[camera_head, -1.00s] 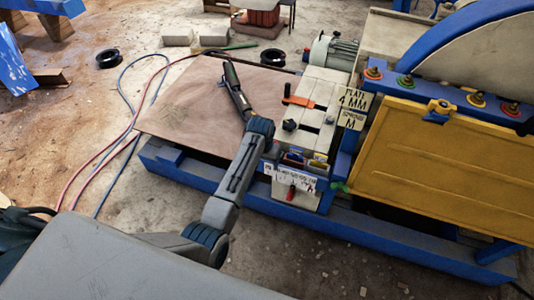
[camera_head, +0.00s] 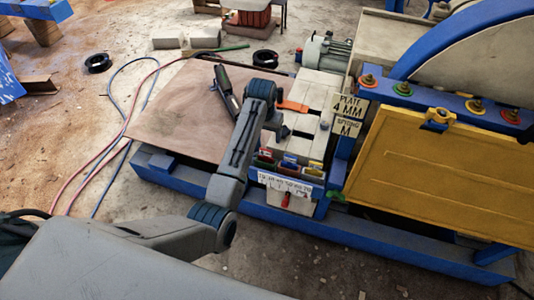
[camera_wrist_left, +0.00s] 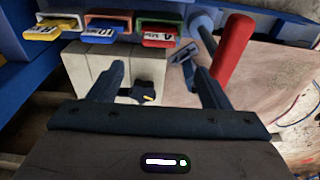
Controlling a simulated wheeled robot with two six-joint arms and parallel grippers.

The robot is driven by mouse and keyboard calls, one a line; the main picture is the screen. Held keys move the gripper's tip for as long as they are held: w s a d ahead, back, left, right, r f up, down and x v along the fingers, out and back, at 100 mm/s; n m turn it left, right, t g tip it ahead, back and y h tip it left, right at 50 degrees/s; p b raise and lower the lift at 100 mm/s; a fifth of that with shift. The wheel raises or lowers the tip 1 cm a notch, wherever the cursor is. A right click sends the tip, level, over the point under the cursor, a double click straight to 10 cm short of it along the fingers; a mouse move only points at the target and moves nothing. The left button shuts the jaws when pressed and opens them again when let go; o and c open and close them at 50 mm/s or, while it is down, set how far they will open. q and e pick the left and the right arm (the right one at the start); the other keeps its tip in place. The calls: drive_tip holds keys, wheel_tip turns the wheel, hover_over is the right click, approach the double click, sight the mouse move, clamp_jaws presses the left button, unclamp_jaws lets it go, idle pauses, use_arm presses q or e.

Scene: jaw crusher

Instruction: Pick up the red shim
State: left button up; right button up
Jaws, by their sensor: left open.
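The red shim (camera_wrist_left: 160,40) sits in a slot of the holder at the top of the left wrist view, right of a blue shim (camera_wrist_left: 99,36) and a yellow shim (camera_wrist_left: 43,32). In the head view the red shim (camera_head: 264,155) is at the left end of the row on the machine's front. My left gripper (camera_wrist_left: 160,66) is open and empty, its fingers pointing toward the shim row, with a gap to the red shim. In the head view the left gripper (camera_head: 274,120) is small and dark, just above the row. My right gripper is not seen.
A red cylindrical handle (camera_wrist_left: 232,52) rises close to the right finger in the wrist view. A dark knob (camera_wrist_left: 147,92) shows between the fingers. An orange lever (camera_head: 293,106) stands behind the arm. A brown sheet (camera_head: 175,110) lies left; a yellow panel (camera_head: 450,175) stands right.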

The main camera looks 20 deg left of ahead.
sight(266, 150)
use_arm(q)
wheel_tip(266, 150, down, 4)
drive_tip(key=shift+r, duration=0.1)
drive_tip(key=shift+f+p, duration=0.35)
drive_tip(key=shift+p, duration=0.1)
wheel_tip(266, 150, down, 4)
drive_tip(key=shift+d+r+p, duration=0.1)
drive_tip(key=shift+r+p, duration=0.1)
drive_tip(key=shift+p, duration=0.3)
drive_tip(key=shift+f, duration=0.5)
drive_tip(key=c, duration=1.1)
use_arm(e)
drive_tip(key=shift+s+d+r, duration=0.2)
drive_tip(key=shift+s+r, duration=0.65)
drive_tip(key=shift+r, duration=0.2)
use_arm(q)
drive_tip(key=shift+r, duration=0.1)
drive_tip(key=shift+c, duration=0.2)
